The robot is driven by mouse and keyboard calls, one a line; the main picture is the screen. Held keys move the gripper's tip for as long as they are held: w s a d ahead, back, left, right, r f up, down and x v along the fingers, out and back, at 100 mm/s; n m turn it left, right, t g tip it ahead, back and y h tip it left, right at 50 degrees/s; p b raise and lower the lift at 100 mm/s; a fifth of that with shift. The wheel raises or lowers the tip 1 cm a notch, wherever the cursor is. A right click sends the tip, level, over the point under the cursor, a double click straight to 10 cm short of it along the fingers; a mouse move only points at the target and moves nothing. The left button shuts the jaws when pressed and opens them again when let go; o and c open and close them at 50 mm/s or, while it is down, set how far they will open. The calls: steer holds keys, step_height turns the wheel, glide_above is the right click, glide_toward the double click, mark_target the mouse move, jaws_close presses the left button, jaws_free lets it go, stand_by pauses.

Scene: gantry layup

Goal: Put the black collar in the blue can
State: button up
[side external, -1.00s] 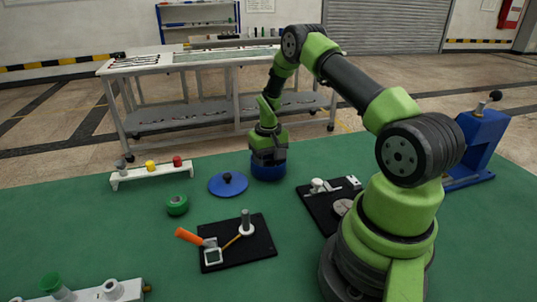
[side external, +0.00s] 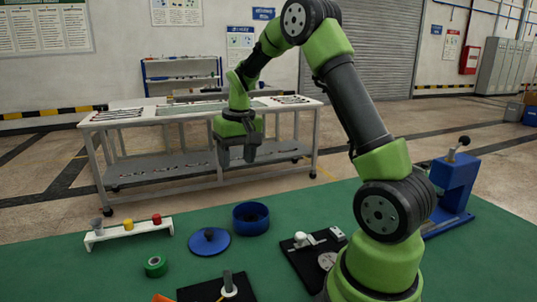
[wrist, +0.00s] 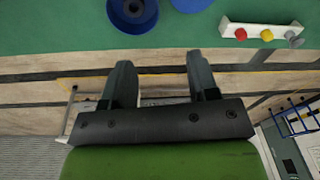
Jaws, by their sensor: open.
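The blue can (side external: 251,222) stands open on the green mat, right of a blue lid with a dark knob (side external: 209,241). In the wrist view, the can (wrist: 118,22) is cut by the top edge. A dark ring-like shape (wrist: 133,8) shows inside it and looks like the black collar; the side view does not show it clearly. My gripper (side external: 250,155) hangs well above and behind the can. In the wrist view, its fingers (wrist: 160,75) are wide apart with nothing between them.
Black fixture boards (side external: 305,262) lie toward the front, and a blue press (side external: 452,195) stands at right. Air around my gripper is clear.

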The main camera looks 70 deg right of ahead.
steer(key=s+a+r+n+t, duration=0.1)
steer(key=s+a+r+t, duration=0.1)
steer(key=s+a+r, duration=0.3)
steer(key=s+a+r+t, duration=0.1)
steer(key=s+a+r, duration=0.1)
steer(key=a+r, duration=0.5)
steer(key=s+a+n+t+y, duration=0.1)
steer(key=s+a+t+y, duration=0.1)
steer(key=s+a, duration=0.4)
steer(key=s, duration=0.4)
steer(key=shift+a+f+n+t, duration=0.3)
steer(key=shift+a+f+t, duration=0.1)
